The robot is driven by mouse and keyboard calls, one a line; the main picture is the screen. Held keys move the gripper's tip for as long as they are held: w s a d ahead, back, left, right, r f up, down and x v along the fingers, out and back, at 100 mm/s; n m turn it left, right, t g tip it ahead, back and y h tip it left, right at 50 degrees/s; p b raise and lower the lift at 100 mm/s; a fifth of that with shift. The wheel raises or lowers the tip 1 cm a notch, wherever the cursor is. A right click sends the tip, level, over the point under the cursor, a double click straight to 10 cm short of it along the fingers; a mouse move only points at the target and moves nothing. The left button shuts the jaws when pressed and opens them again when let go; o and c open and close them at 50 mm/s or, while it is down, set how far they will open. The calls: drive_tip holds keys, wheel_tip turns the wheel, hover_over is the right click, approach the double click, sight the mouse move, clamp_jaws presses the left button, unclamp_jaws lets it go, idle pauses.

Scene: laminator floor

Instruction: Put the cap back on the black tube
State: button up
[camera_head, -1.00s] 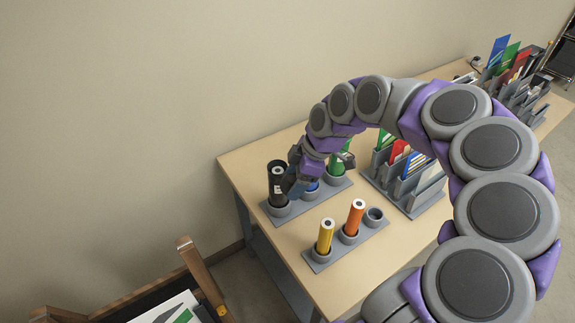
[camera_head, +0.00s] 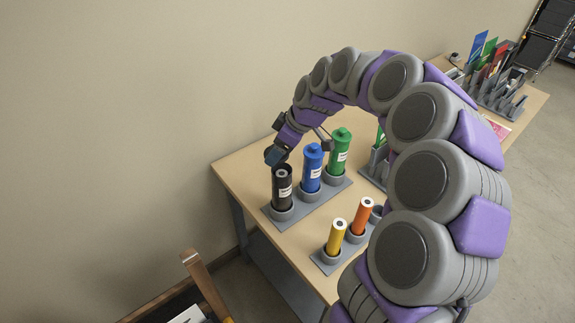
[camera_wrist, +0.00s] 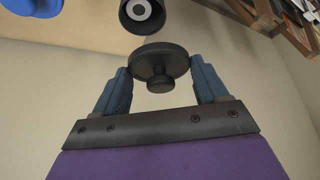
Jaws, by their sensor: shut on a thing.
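The black tube (camera_head: 282,187) stands upright in a cup of the grey rack (camera_head: 308,206) at the table's back left. Its top is open, and a white rolled core shows inside. The tube's open mouth (camera_wrist: 142,13) is at the top of the wrist view. My gripper (camera_head: 277,154) is just above the tube, slightly to its left. In the wrist view my gripper (camera_wrist: 160,82) is shut on the round black cap (camera_wrist: 160,62), held by its rim with its knob between the fingers. The cap and tube look apart in the wrist view.
A blue tube (camera_head: 312,168) and a green tube (camera_head: 340,151) stand right of the black tube, both capped. A yellow roll (camera_head: 336,237) and an orange roll (camera_head: 361,216) stand in a nearer rack. Card holders fill the table's right side.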

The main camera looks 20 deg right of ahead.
drive_tip(key=shift+w+d, duration=0.25)
drive_tip(key=shift+w, duration=0.05)
drive_tip(key=shift+d+f, duration=0.2)
drive_tip(key=shift+d, duration=0.85)
drive_tip(key=a+f, duration=0.1)
drive_tip(key=f, duration=0.1)
drive_tip(key=a+f+b, duration=0.1)
drive_tip(key=f, duration=0.1)
drive_tip(key=shift+a, duration=0.2)
drive_tip(key=shift+f+b, duration=0.35)
drive_tip(key=shift+d+f, duration=0.35)
drive_tip(key=shift+d, duration=0.35)
drive_tip(key=shift+d+f, duration=0.3)
drive_tip(key=shift+d, duration=0.35)
drive_tip(key=shift+a, duration=1.05)
drive_tip(key=shift+d+b, duration=0.35)
drive_tip(key=shift+d, duration=0.7)
drive_tip(key=shift+w+a+r, duration=0.1)
drive_tip(key=shift+a, duration=0.2)
drive_tip(key=shift+d, duration=0.5)
